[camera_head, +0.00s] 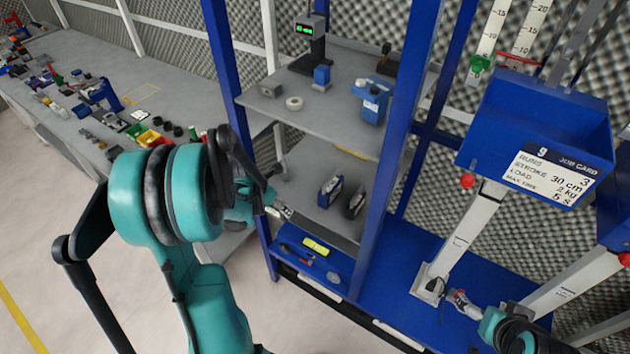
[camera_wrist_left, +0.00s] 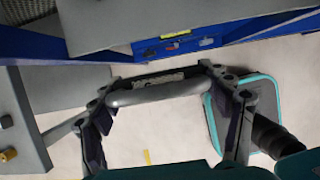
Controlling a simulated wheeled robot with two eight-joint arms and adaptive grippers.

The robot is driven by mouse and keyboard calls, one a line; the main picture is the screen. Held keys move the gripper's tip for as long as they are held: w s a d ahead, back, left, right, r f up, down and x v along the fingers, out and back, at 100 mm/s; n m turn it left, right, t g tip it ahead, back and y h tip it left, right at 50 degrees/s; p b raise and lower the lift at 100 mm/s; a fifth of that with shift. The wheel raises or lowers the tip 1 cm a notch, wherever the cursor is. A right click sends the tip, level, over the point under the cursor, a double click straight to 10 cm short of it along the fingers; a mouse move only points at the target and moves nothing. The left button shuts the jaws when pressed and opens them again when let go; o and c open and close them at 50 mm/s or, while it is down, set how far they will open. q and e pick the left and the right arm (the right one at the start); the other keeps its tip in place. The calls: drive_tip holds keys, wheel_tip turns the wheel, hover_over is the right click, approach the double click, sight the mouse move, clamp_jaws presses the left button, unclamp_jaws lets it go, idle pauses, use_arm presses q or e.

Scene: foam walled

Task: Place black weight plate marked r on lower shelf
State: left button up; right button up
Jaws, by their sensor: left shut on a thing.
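In the head view the left gripper (camera_head: 281,190) is at the left front of the shelf unit, beside the lower shelf; the plate cannot be made out there. The grey lower shelf (camera_head: 307,206) bears two dark blocky items (camera_head: 331,191) toward its right. My right gripper (camera_head: 463,303) is low at the right, near a white post's foot; its jaws are too small to read.
The upper shelf (camera_head: 270,108) holds a blue container (camera_head: 374,101), a tape roll and a display stand. A blue bottom tray (camera_head: 291,237) holds small tools. Blue uprights (camera_head: 383,150) flank the shelves. The left part of the lower shelf is clear. A cluttered bench (camera_head: 65,130) stands left.

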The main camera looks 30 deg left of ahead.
use_arm(q)
drive_tip(key=w, duration=0.5)
drive_tip(key=w+d+b, duration=0.1)
drive_tip(key=w, duration=0.5)
drive_tip(key=w+b, duration=0.1)
drive_tip(key=w, duration=0.4)
drive_tip(key=shift+w+d, duration=0.15)
drive_tip(key=shift+w, duration=0.25)
drive_tip(key=shift+w+f+b, duration=0.15)
drive_tip(key=shift+w+b, duration=0.15)
drive_tip(key=shift+w, duration=0.05)
wheel_tip(320, 180, down, 3)
drive_tip(key=shift+f+b, duration=0.15)
drive_tip(key=shift+b, duration=0.45)
drive_tip(key=shift+s, duration=0.1)
drive_tip(key=o, duration=1.6)
